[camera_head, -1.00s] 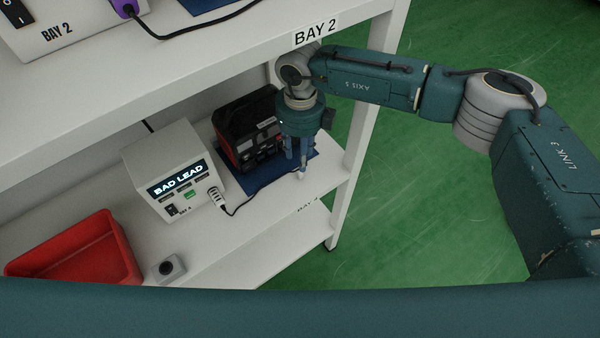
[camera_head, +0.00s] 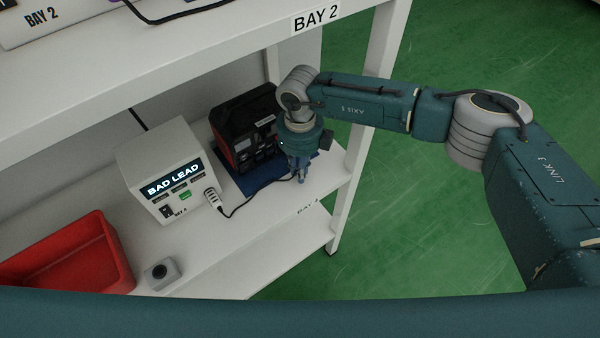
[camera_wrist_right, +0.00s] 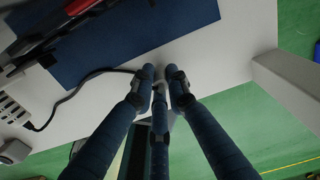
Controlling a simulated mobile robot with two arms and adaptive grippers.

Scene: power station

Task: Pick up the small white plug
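The small white plug is mostly hidden by my right gripper's fingers. Its black cable (camera_head: 240,208) runs from the white lead block (camera_head: 211,197) on the tester to the fingertips. My right gripper (camera_head: 302,178) points down at the front edge of the blue mat (camera_head: 244,184). In the wrist view, the three blue fingers of the right gripper (camera_wrist_right: 160,78) have their tips close together around the cable's end, with a pale patch between them. I cannot tell whether they grip the plug. My left gripper is out of view.
The white tester (camera_head: 160,160) shows "BAD LEAD". A black and red unit (camera_head: 243,125) stands on the mat, close behind the gripper. A red bin (camera_head: 70,262) and a small grey button box (camera_head: 161,273) are at left. The upper shelf (camera_head: 200,75) overhangs, and a post (camera_head: 352,170) stands at right.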

